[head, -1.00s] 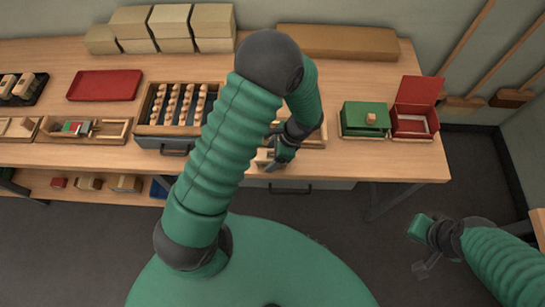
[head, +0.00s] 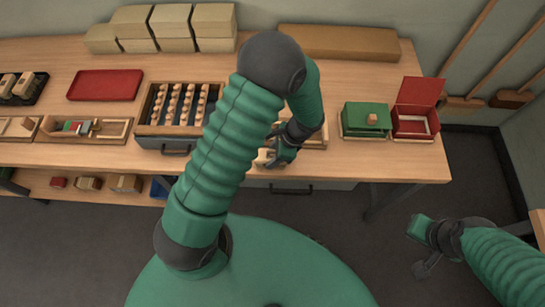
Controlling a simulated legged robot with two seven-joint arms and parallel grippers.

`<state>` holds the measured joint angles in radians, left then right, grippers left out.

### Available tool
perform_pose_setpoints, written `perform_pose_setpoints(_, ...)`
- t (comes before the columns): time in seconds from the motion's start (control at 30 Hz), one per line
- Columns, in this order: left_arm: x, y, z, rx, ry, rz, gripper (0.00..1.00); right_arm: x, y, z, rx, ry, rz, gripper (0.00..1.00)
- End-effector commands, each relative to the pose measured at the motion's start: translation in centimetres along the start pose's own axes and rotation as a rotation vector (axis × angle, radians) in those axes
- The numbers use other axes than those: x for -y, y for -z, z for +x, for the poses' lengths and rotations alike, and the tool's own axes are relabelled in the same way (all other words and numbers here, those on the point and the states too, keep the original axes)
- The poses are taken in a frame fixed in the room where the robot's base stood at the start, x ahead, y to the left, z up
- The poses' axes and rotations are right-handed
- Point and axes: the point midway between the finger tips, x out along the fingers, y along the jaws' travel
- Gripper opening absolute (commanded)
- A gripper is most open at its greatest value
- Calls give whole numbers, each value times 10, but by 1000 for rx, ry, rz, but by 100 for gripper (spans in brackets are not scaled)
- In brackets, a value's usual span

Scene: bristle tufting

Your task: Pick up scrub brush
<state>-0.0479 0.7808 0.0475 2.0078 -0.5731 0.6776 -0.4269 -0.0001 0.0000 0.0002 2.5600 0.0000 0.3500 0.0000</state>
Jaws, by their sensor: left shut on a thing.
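My left arm reaches over the bench, and its gripper (head: 272,158) is low at the bench's front edge, partly hidden by its own arm. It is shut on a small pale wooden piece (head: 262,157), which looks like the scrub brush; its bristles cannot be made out. A light wooden tray (head: 316,142) lies just behind and right of the gripper, mostly covered by the arm. My right gripper (head: 424,268) hangs over the dark floor at the lower right, away from the bench; its fingers are too dim to judge.
The wooden bench (head: 400,165) holds a rack of wooden pegs (head: 180,105), a red tray (head: 105,85), a tool tray (head: 85,130), a green box (head: 366,118) and an open red box (head: 415,105). Tan blocks (head: 165,28) stand at the back. Bench space right of the red box is clear.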

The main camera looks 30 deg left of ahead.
Motion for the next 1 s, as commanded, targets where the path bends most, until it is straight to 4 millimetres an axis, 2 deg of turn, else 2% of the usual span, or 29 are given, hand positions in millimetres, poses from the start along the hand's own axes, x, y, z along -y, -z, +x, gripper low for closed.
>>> perform_pose_setpoints(0.23,-1,0,0,1,-2,0,0,0,0,0,0,0,0,0)
perform_pose_setpoints(0.37,0,-3,-7,-1,0,0,0,0,0,0,0,0,0,0)
perform_pose_setpoints(0.6,0,-16,-38,-3,2,-2,0,0,0,-1,0,0,0,0)
perform_pose_setpoints(0.77,-34,-7,-42,0,1,5,0,0,-1,5,0,0,0,0)
perform_pose_setpoints(1.0,-99,7,-55,0,2,8,0,0,-3,11,0,0,0,0)
